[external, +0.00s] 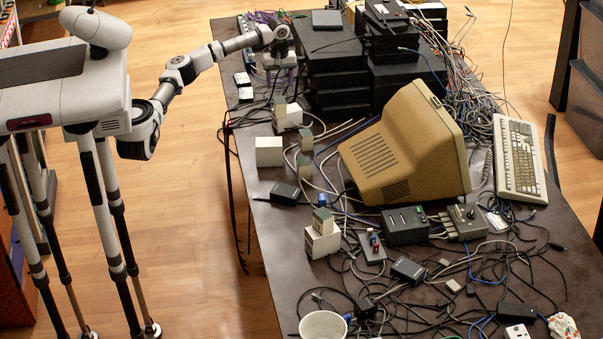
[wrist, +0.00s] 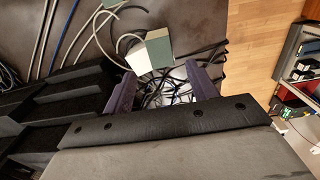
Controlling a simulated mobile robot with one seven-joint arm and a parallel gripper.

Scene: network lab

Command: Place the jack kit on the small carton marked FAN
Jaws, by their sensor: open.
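My gripper (external: 281,82) is at the far left end of the table, beside the stacked black boxes. In the wrist view its two purple fingers (wrist: 163,84) are apart with nothing between them. A small white and grey-green block (wrist: 157,49) lies just beyond the fingertips, apart from them. Several small white and grey-green boxes stand along the table's left side: a pair (external: 287,115) nearest my gripper, a plain white box (external: 268,151), small boxes (external: 305,167) and a front pair (external: 322,240). No FAN marking is legible, so I cannot tell which is the jack kit or the carton.
Black equipment boxes (external: 335,80) stand right of my gripper. A beige monitor (external: 400,145) fills the middle, with a keyboard (external: 518,160) to its right. Loose cables (external: 400,295) cover much of the table. A white cup (external: 323,325) stands at the front. The left table edge is close.

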